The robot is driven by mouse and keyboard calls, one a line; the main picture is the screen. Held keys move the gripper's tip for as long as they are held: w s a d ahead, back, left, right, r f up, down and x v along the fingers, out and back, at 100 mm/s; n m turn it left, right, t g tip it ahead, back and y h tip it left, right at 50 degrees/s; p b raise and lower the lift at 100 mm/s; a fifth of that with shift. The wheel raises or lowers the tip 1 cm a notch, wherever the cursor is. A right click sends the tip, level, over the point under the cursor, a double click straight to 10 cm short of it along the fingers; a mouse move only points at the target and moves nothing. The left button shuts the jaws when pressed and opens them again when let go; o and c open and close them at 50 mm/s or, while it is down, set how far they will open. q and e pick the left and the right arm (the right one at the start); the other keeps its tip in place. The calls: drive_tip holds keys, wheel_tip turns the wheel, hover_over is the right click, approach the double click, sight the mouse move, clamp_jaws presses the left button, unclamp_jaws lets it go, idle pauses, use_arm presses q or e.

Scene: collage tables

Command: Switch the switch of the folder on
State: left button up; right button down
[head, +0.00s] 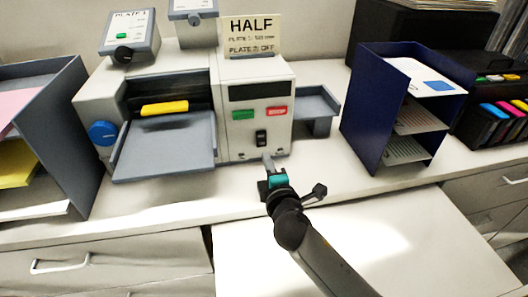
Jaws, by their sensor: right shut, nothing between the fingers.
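The folder (231,141) is a pale machine on the counter, with a grey feed tray, a blue knob (102,133) and a yellow bar. Its right front panel carries a dark display, a green button (243,115), a red button (277,111) and a black rocker switch (262,138) below them. My right gripper (268,160) is shut and empty, its tips just below the rocker switch, close to the panel. Whether the tips touch the panel or switch I cannot tell. The switch's on or off position is too small to read. My left gripper is not in view.
A dark blue paper rack (371,110) stands to the right, and a grey shelf unit (72,125) to the left. The counter in front of the folder is clear.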

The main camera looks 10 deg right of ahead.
sight(262, 146)
drive_tip(key=shift+w+f, duration=0.2)
drive_tip(key=shift+w, duration=0.95)
drive_tip(key=shift+w+f, duration=0.15)
drive_tip(key=shift+w, duration=0.95)
drive_tip(key=shift+w+f+b, duration=0.15)
drive_tip(key=shift+f+b, duration=0.1)
drive_tip(key=shift+b, duration=0.95)
drive_tip(key=shift+r, duration=0.2)
